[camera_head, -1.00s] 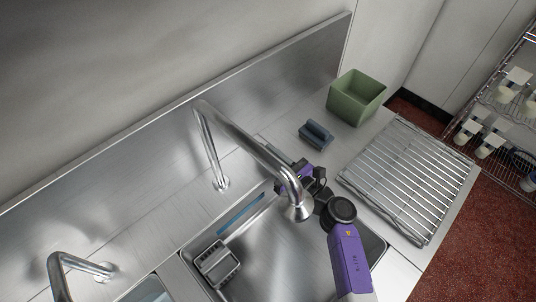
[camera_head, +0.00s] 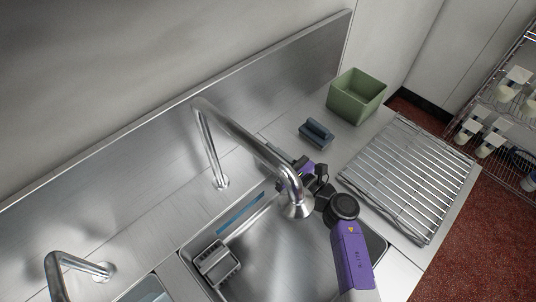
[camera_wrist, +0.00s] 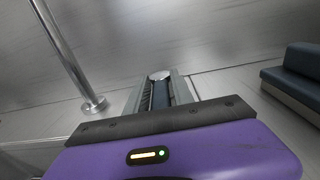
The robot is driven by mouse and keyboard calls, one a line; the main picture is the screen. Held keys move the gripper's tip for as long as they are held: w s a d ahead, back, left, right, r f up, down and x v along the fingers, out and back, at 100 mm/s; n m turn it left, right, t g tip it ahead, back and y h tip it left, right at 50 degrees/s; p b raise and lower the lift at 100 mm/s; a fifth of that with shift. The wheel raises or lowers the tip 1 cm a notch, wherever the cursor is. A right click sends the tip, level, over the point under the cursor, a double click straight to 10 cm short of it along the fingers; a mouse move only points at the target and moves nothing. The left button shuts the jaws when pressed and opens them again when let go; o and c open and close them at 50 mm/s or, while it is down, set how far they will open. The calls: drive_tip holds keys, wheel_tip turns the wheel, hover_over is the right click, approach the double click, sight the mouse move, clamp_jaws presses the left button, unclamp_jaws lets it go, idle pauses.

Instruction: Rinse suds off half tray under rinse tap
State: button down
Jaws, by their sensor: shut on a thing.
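My gripper (camera_head: 308,170) is behind and just right of the rinse tap's (camera_head: 250,145) curved spout, over the back edge of the sink (camera_head: 372,248). In the wrist view its two grey fingers (camera_wrist: 161,92) are close together, with a small pale piece between their tips. I take that piece as part of the half tray, but its outline is mostly hidden. A broad shiny metal surface lies below the spout in the sink; I cannot clearly tell tray from basin there. No suds or running water can be made out.
A grey slotted caddy (camera_head: 217,264) sits at the sink's left. A blue-grey block (camera_head: 316,132) and green bin (camera_head: 356,97) stand on the counter behind. A wire rack (camera_head: 410,178) lies right. A second tap (camera_head: 75,268) is at lower left.

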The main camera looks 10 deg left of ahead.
drive_tip(key=shift+w+r+n+g+y, duration=0.2)
drive_tip(key=shift+n+g+y, duration=0.1)
drive_tip(key=shift+n+g, duration=0.15)
drive_tip(key=c, duration=1.3)
unclamp_jaws()
drive_tip(key=shift+a+f, duration=0.1)
drive_tip(key=shift+a, duration=0.05)
drive_tip(key=shift+f, duration=0.1)
drive_tip(key=shift+s+d+b, duration=0.2)
drive_tip(key=shift+d+b, duration=0.1)
drive_tip(key=shift+d, duration=0.1)
drive_tip(key=b+v, duration=0.1)
drive_tip(key=v, duration=0.6)
drive_tip(key=shift+c, duration=0.3)
